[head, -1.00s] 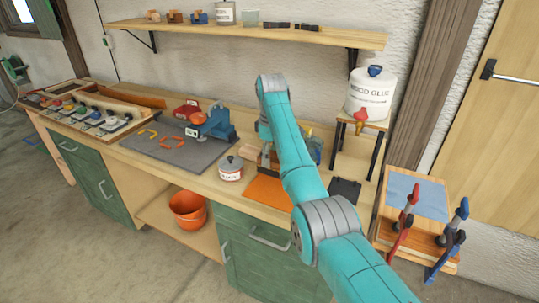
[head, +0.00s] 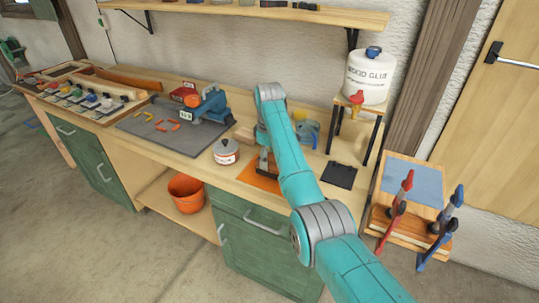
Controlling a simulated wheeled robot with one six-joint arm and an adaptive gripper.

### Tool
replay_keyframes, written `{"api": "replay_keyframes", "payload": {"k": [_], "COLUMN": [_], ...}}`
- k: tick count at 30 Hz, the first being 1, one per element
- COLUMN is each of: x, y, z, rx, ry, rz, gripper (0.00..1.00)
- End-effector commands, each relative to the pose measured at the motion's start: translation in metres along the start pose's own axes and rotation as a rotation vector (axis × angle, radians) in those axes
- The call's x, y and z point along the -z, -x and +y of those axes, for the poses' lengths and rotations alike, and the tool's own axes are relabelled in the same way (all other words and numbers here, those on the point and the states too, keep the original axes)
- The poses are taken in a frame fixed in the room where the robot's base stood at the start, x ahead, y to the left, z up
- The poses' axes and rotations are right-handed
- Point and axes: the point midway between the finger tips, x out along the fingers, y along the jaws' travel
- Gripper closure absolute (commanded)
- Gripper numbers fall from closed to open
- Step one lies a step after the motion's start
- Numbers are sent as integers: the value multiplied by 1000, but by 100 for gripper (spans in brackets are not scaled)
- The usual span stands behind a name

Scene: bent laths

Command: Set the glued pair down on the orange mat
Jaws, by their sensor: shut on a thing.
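The orange mat (head: 254,180) lies on the bench near its front edge, in the middle of the head view. My teal arm crosses in front of it and covers its right part. My gripper (head: 264,162) shows only as a dark sliver beside the arm, over the back of the mat. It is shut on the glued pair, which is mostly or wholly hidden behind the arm. I cannot tell whether the pair touches the mat.
A white tin (head: 226,152) stands left of the mat. A black pad (head: 340,175) lies right of my arm. A glue tank (head: 368,75) stands on a raised stand. Clamps (head: 397,205) are at the right.

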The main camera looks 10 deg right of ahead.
Motion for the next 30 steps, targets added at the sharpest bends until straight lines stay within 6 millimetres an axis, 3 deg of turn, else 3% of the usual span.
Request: {"api": "replay_keyframes", "payload": {"k": [30], "x": [0], "y": [-11], "z": [0], "rx": [0], "ry": [0], "rz": [0], "gripper": [74]}}
